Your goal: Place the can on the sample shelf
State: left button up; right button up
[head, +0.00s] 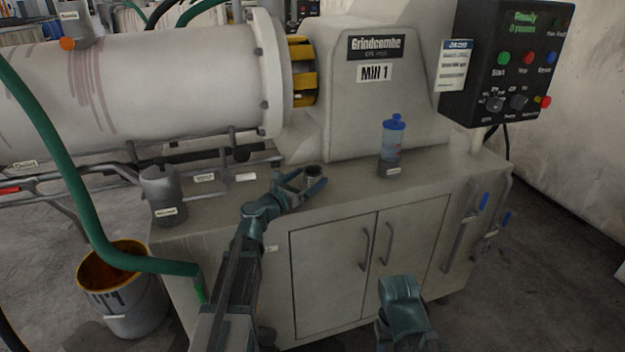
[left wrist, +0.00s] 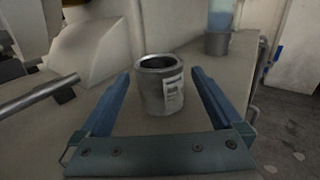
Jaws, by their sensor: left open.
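The can (left wrist: 161,92) is a small grey metal can with a pale label and an open, dark top. It stands upright on the pale cabinet top (head: 345,185). In the head view the can (head: 313,169) is partly hidden by my left gripper (head: 314,176). In the left wrist view my left gripper (left wrist: 161,82) is open, with one blue finger on each side of the can and visible gaps between. I cannot pick out a sample shelf in either view.
A blue-capped bottle (head: 392,138) stands in a grey holder right of the can. A grey lidded container (head: 162,192) stands at the cabinet's left end. A green hose (head: 72,185) hangs at the left, above a bucket (head: 137,305). The mill housing (head: 385,110) rises behind.

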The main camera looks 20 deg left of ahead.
aim_at(308, 176)
pick_arm(q)
jog(key=x, duration=0.3)
jog(key=shift+w, duration=0.1)
jog(key=c, duration=1.5)
jog(key=shift+o, duration=0.2)
jog(key=shift+r, duration=0.25)
pick_arm(e)
jog(key=shift+r, duration=0.2)
